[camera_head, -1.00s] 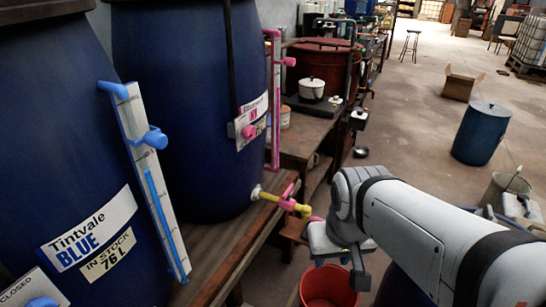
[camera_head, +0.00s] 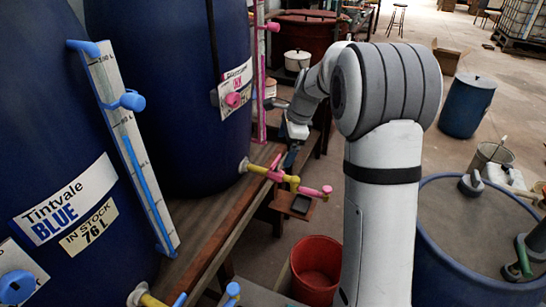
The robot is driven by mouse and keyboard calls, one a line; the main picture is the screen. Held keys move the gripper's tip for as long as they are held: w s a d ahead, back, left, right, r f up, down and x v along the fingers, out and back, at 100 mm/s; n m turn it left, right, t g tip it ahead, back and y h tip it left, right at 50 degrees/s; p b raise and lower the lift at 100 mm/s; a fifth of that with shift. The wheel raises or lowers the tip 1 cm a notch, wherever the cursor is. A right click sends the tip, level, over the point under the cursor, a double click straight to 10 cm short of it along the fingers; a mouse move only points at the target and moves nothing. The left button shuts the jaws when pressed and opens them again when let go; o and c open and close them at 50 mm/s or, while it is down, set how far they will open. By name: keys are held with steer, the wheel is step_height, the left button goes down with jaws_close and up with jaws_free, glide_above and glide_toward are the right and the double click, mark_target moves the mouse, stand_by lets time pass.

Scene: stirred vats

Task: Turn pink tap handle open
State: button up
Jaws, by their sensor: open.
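The pink tap handle (camera_head: 276,164) sits on a yellow tap (camera_head: 256,168) low on the second dark blue vat (camera_head: 165,110). A pink end piece (camera_head: 318,191) sticks out at the tap's right end. My gripper (camera_head: 289,158) is open, its dark fingers pointing down just right of and behind the handle. It looks very close to the handle; I cannot tell whether it touches. My arm comes down in front of the scene on the right. The far side of the fingers is hidden.
A red bucket (camera_head: 316,266) stands on the floor below the tap. The nearer vat, labelled Tintvale BLUE (camera_head: 68,200), has blue fittings. A pink gauge (camera_head: 260,85) rises behind the tap.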

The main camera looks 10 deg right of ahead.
mark_target(277, 160)
steer(key=w+f+m, duration=0.2)
steer(key=w+f, duration=0.1)
steer(key=f, duration=0.2)
steer(key=w+f+m, duration=0.2)
steer(key=w+f, duration=0.2)
steer(key=f, duration=0.1)
steer(key=w+a+f+m+b, duration=0.1)
steer(key=w+f+m, duration=0.1)
steer(key=w+f, duration=0.2)
steer(key=shift+f+m+y, duration=0.3)
steer(key=shift+f+y, duration=0.1)
steer(key=shift+f, duration=0.35)
steer(key=c, duration=1)
